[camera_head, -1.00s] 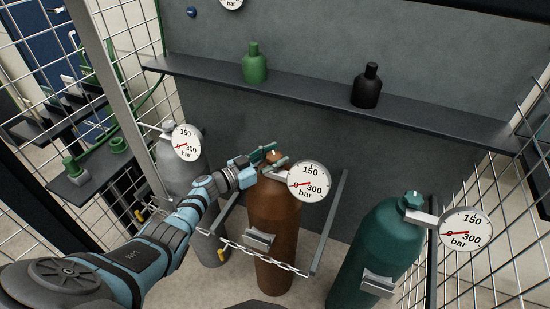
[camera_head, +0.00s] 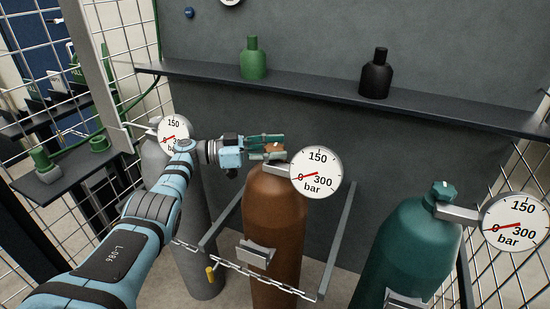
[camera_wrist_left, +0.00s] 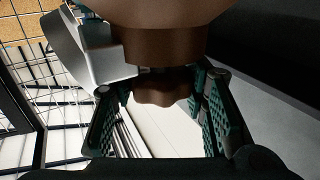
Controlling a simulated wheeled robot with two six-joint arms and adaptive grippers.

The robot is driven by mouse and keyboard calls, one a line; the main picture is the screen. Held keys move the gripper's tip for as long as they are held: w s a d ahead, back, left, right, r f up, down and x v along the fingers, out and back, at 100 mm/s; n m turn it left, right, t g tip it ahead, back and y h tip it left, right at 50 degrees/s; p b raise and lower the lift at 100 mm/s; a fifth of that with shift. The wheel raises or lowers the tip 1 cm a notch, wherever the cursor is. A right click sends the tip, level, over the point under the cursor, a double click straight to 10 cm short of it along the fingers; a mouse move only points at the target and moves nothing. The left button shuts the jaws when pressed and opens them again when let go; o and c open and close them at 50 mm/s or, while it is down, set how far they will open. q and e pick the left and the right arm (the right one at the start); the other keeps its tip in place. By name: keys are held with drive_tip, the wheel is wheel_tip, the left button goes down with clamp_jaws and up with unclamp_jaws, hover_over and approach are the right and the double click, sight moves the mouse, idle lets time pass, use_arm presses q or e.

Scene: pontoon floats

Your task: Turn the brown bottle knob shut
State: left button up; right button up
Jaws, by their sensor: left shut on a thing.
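The brown bottle (camera_head: 277,225) stands upright behind a chain, with a round gauge (camera_head: 316,173) on its valve. The gauge's red needle lies near 0. The brown knob (camera_head: 272,153) sits on top of the bottle. My left gripper (camera_head: 268,146) reaches in from the left, level with the knob, its green fingers on either side of it. In the left wrist view the knob (camera_wrist_left: 160,91) is between the two finger pads, below the brown bottle's neck (camera_wrist_left: 162,45). The left gripper is shut on the knob, which the fingers partly cover. My right gripper is not in view.
A grey bottle (camera_head: 190,235) stands left of the brown one, behind my arm. A teal bottle (camera_head: 408,245) stands to the right. A shelf (camera_head: 318,88) behind holds a green bottle (camera_head: 253,60) and a black bottle (camera_head: 375,76). Mesh walls flank both sides.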

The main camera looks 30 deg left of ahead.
use_arm(q)
drive_tip(key=o, duration=1.2)
drive_tip(key=shift+c, duration=0.2)
drive_tip(key=v, duration=0.7)
drive_tip(key=shift+s+a, duration=0.15)
drive_tip(key=shift+a, duration=0.1)
